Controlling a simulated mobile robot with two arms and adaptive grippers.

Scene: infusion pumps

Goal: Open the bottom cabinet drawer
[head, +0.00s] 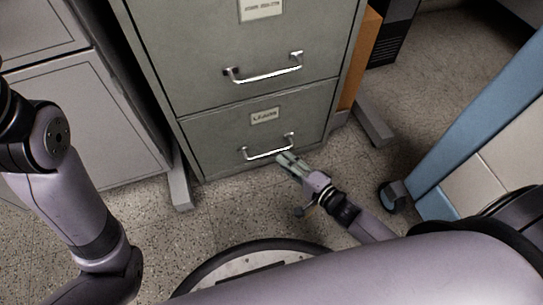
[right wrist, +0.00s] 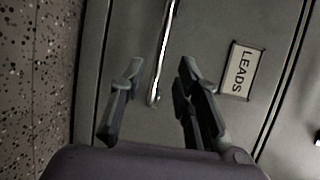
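The bottom drawer (head: 225,132) of the grey filing cabinet is closed, its front flush with the cabinet. It has a silver bar handle (head: 268,152) and a label card (head: 264,116) above it, which reads LEADS in the right wrist view (right wrist: 242,70). My right gripper (head: 284,159) is at the right end of this handle. In the right wrist view, the fingers (right wrist: 160,80) are apart, with the handle (right wrist: 162,55) between them and not clamped. My left arm (head: 75,190) shows at the left; its gripper is out of view.
The upper drawer (head: 200,45) has its own silver handle (head: 265,74) and is closed. Grey cabinets (head: 80,125) stand to the left. A blue-edged cart (head: 465,125) with a caster stands at the right. Speckled floor (head: 235,215) lies in front of the cabinet.

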